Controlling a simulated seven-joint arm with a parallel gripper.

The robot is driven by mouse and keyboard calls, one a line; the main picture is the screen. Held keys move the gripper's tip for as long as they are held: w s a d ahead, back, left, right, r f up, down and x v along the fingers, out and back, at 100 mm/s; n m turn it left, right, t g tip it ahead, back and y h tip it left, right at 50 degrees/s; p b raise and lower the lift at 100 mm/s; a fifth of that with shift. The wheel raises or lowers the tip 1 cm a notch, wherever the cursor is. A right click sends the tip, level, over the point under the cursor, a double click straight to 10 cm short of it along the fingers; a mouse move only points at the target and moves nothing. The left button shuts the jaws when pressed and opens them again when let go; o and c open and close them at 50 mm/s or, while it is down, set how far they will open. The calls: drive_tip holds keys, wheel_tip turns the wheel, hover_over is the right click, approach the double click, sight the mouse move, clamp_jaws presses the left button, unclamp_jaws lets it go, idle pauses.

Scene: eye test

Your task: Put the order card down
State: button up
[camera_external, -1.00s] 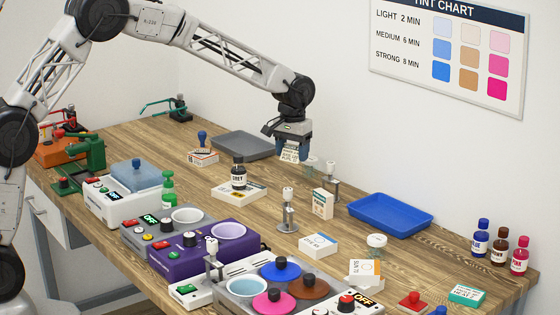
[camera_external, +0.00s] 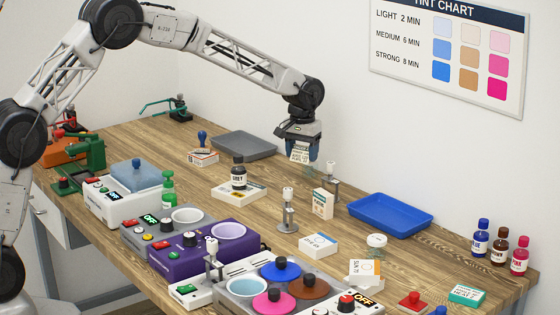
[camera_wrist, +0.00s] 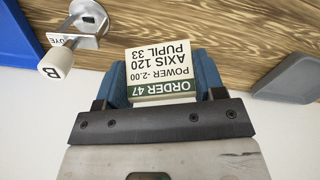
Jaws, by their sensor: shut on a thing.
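My gripper (camera_external: 301,152) is shut on the order card (camera_external: 300,152) and holds it in the air above the back part of the bench. In the wrist view the card (camera_wrist: 160,72) sits between the two blue fingers of my gripper (camera_wrist: 162,80). It is a cream block with a green band and reads ORDER 47, POWER -2.00, AXIS 120, PUPIL 33, upside down. The gap between card and bench is hard to judge.
A grey tray (camera_external: 243,135) lies left of my gripper and a blue tray (camera_external: 425,217) lies to the right. A metal stand with a white knob (camera_external: 327,169) is close below right; its knob shows in the wrist view (camera_wrist: 55,64). A small white box (camera_external: 323,204) stands nearby. Bare wood lies between.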

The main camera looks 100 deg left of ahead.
sight(302, 149)
drive_tip(key=shift+f, duration=1.95)
drive_tip(key=shift+f, duration=2.5)
drive_tip(key=shift+f, duration=0.1)
drive_tip(key=o, duration=0.9)
wheel_tip(302, 149, up, 12)
drive_tip(key=shift+r, duration=0.15)
